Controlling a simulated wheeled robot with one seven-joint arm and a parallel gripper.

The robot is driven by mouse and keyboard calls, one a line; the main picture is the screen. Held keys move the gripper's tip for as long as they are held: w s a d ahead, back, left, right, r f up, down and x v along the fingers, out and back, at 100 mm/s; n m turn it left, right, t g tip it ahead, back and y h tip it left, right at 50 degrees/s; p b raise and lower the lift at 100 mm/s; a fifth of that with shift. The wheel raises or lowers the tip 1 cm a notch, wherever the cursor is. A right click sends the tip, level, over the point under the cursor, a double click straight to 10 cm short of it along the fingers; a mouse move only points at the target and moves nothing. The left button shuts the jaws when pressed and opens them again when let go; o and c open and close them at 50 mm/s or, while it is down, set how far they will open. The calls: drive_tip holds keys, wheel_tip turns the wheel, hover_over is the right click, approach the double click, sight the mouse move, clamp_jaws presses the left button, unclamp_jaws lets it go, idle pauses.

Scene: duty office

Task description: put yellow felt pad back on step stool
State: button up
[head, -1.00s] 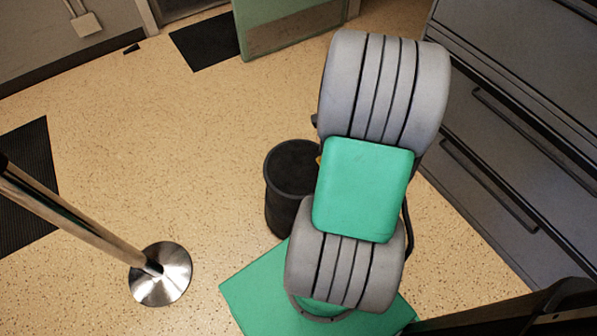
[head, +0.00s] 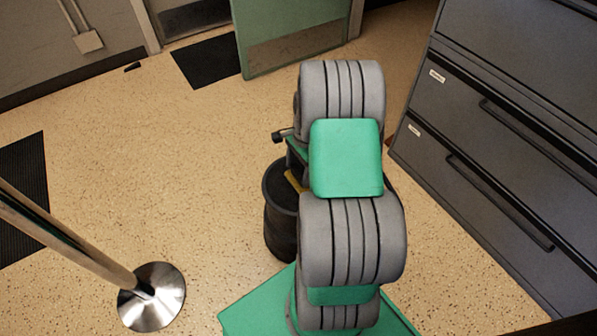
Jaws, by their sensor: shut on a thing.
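The step stool (head: 281,232) appears to be the round black stool with ridged sides, standing on the floor left of my arm. A yellow strip, the felt pad (head: 296,180), shows at the arm's left edge, in front of the stool's dark top in the picture. My gripper (head: 293,168) is mostly hidden behind my arm and is shut on the pad. I cannot tell whether the pad touches the stool top or hangs above it. The right part of the pad and of the stool is covered by my arm.
A chrome post with a round base (head: 151,297) stands at the lower left. A grey drawer cabinet (head: 490,140) fills the right side. A green door (head: 290,40) stands open at the back, beside a dark mat (head: 208,60).

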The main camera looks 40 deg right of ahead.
drive_tip(key=o, duration=1.9)
wheel_tip(320, 180, up, 12)
drive_tip(key=d+p, duration=0.2)
drive_tip(key=p, duration=0.2)
drive_tip(key=s+a+r+n+t+h, duration=0.1)
drive_tip(key=a+r+n, duration=0.35)
drive_tip(key=a, duration=0.25)
drive_tip(key=s+a+r+n, duration=0.1)
drive_tip(key=a+r+n, duration=0.35)
drive_tip(key=a, duration=0.25)
drive_tip(key=s+a+r+n+t, duration=0.1)
drive_tip(key=s+a+n, duration=0.6)
drive_tip(key=a+n, duration=0.1)
drive_tip(key=shift+s+a+r+n+h, duration=0.3)
drive_tip(key=shift+s+r+n, duration=0.1)
drive_tip(key=shift+n, duration=0.4)
